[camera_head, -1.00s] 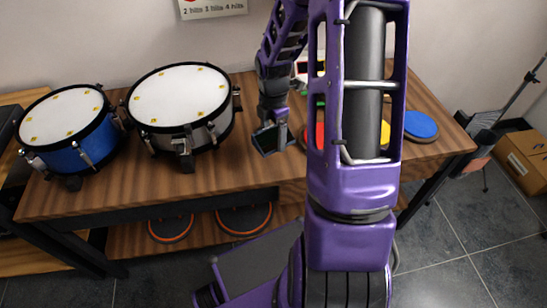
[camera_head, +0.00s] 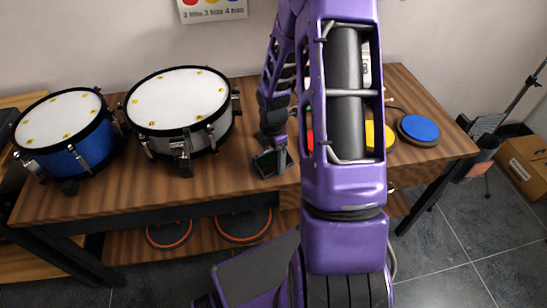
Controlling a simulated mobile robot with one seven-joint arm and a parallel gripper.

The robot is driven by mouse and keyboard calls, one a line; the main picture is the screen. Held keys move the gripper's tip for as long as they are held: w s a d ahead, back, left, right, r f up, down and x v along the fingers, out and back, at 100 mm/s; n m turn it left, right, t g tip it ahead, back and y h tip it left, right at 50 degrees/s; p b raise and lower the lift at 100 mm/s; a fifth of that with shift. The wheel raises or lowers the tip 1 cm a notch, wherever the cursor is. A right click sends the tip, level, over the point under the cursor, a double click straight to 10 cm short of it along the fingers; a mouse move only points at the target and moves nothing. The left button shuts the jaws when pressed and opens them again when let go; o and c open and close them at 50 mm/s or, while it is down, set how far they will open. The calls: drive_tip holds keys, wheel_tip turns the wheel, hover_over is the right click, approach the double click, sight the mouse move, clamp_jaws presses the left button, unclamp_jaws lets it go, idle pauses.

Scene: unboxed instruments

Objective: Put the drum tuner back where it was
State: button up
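My gripper (camera_head: 273,157) is low over the front part of the wooden table, right of the white-topped drum. It appears shut on a small dark device with a greenish screen, which I take to be the drum tuner (camera_head: 265,163). The tuner is close to the tabletop near its front edge; I cannot tell whether it touches. The fingertips are small and partly hidden by the tuner. The silver drum (camera_head: 180,145) and the blue drum (camera_head: 65,160) stand on the left of the table (camera_head: 235,172).
Red (camera_head: 309,140), yellow (camera_head: 380,135) and blue (camera_head: 419,128) round pads sit on the right; my arm partly covers them. Orange-rimmed pads (camera_head: 168,233) lie on the lower shelf. A colour-dot sign (camera_head: 212,8) is on the wall. Bare tabletop lies between the silver drum and my gripper.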

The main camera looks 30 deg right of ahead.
sight(274, 159)
drive_tip(key=shift+o, duration=0.9)
drive_tip(key=shift+r, duration=0.15)
wheel_tip(274, 159, up, 12)
drive_tip(key=p, duration=0.2)
drive_tip(key=shift+p, duration=0.4)
